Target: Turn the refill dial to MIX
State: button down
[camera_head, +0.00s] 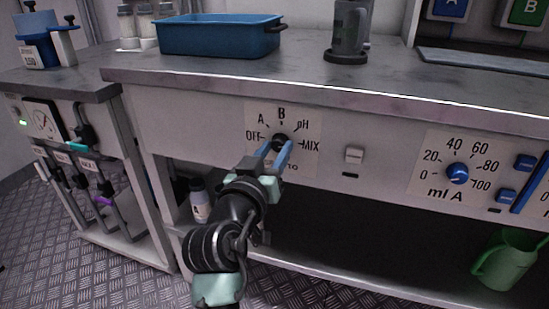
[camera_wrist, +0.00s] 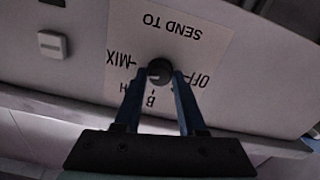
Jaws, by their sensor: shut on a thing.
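A black dial (camera_head: 280,141) sits on a white label plate (camera_head: 312,122) on the bench's front panel. Its marks read OFF, A, B, pH and MIX, with MIX at the right. My gripper (camera_head: 279,146) reaches up to the dial from below, its two blue fingers shut on the knob from both sides. In the wrist view the picture is upside down, with the dial (camera_wrist: 159,71) between the fingertips (camera_wrist: 158,80) and "SEND TO" above it. A small light mark shows on the knob's lower left there, but I cannot tell surely which label it points to.
A light switch button (camera_head: 354,155) is right of the plate. Further right is a blue "ml A" dial (camera_head: 457,174) with blue buttons. A blue tray (camera_head: 220,36) stands on the bench above. A green jug (camera_head: 507,262) and a bottle (camera_head: 199,200) are on the shelf below.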

jog(key=shift+m+b, duration=0.4)
jog(key=shift+m, duration=0.4)
jog(key=shift+c, duration=2.4)
grip_release()
jog(key=p+v, duration=0.3)
jog(key=v, duration=1)
jog(key=shift+p, duration=0.35)
